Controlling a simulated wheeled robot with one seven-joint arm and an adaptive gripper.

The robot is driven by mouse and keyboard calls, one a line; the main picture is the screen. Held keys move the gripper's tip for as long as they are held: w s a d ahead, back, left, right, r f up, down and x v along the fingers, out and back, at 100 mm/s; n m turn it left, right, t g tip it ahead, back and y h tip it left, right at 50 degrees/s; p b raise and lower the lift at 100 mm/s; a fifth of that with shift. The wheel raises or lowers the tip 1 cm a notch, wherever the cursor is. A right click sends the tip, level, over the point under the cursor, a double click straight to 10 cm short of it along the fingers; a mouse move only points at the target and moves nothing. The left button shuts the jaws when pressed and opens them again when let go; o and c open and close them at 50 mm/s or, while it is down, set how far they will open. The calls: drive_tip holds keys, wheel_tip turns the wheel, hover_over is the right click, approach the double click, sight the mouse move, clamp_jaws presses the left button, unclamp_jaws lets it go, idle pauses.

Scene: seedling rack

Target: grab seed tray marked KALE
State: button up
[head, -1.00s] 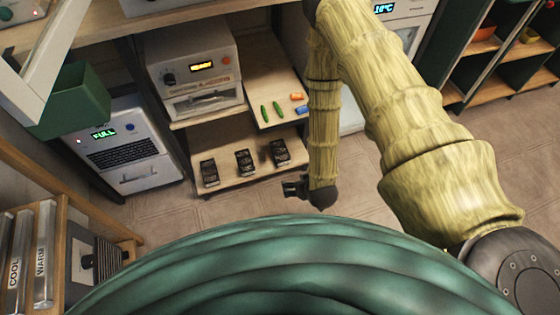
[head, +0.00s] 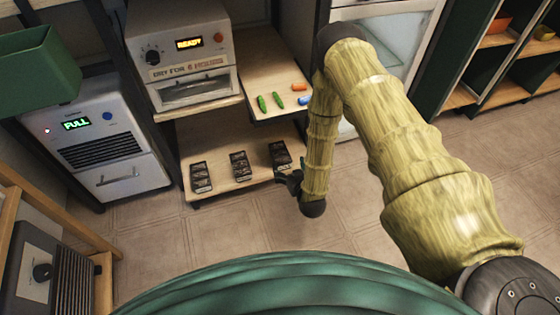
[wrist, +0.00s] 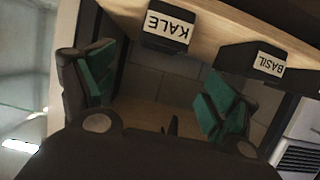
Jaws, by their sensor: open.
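The KALE seed tray (wrist: 167,28) is a dark tray with a white label, which reads upside down at the top of the wrist view. By the layout it is the rightmost dark tray (head: 280,154) on the low wooden shelf in the head view. My gripper (head: 291,181) is just in front of that tray, by the shelf's front edge. In the wrist view my gripper (wrist: 157,86) is open and empty, its green-padded fingers wide apart. The tray lies beyond the fingertips, not between them. The BASIL tray (wrist: 262,62) sits beside KALE.
The low shelf (head: 221,182) also holds a third dark tray (head: 201,177) at its left end. A higher shelf (head: 283,71) with green and orange items overhangs to the right. A machine reading READY (head: 185,60) stands above. A white FULL unit (head: 92,140) stands left. The floor in front is clear.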

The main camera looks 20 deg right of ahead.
sight(280, 153)
drive_tip(key=b+x, duration=0.1)
drive_tip(key=x, duration=0.4)
drive_tip(key=shift+w+f+b, duration=0.15)
drive_tip(key=shift+w+b, duration=0.05)
drive_tip(key=shift+b, duration=0.2)
drive_tip(key=b+x, duration=0.3)
drive_tip(key=x, duration=0.1)
drive_tip(key=shift+f, duration=0.25)
drive_tip(key=shift+w, duration=0.5)
drive_tip(key=c, duration=1.3)
